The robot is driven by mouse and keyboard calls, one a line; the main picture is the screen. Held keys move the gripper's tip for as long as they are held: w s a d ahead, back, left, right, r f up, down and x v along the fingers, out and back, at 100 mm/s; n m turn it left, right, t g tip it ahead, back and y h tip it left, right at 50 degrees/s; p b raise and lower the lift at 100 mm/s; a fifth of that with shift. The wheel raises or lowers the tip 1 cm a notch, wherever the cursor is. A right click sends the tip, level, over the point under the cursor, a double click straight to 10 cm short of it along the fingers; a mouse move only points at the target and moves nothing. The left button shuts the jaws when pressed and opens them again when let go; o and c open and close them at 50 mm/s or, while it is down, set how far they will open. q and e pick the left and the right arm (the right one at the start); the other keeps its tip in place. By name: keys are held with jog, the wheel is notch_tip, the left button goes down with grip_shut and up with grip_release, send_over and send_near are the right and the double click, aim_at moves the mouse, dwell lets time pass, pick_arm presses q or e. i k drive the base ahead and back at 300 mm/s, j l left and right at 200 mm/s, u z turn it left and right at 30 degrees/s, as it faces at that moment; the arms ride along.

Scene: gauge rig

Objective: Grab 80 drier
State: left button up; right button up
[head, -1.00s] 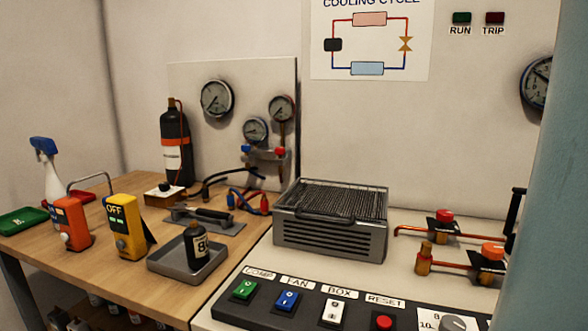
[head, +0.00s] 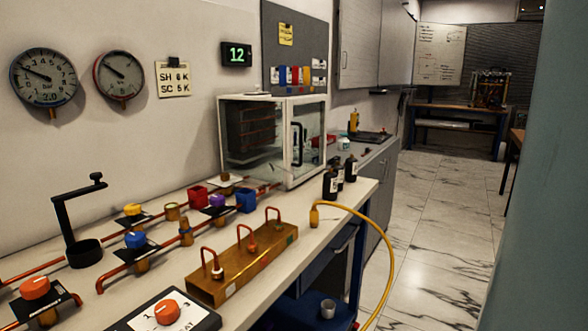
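Small dark bottles with pale labels stand in a group at the far right corner of the bench (head: 150,262), beside the glass-fronted box. The nearest dark bottle (head: 330,187) and a farther one (head: 351,169) show best. Their labels are too small to read, so I cannot tell whether any is marked 80. Neither of my grippers is in view.
A white-framed glass box (head: 291,165) stands at the back. Copper pipes with coloured valves and a brass block (head: 240,268) fill the bench. A yellow hose (head: 388,250) hangs over its edge. Marble floor (head: 440,220) lies open at the right.

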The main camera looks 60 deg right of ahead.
aim_at(351, 167)
jog(key=z, duration=2.2)
jog(key=i+l+u, duration=0.1)
jog(key=u, duration=0.3)
jog(key=i+l+u, duration=0.1)
jog(key=u, duration=0.25)
jog(key=l+u, duration=0.15)
jog(key=u, duration=0.25)
jog(key=i+l, duration=0.05)
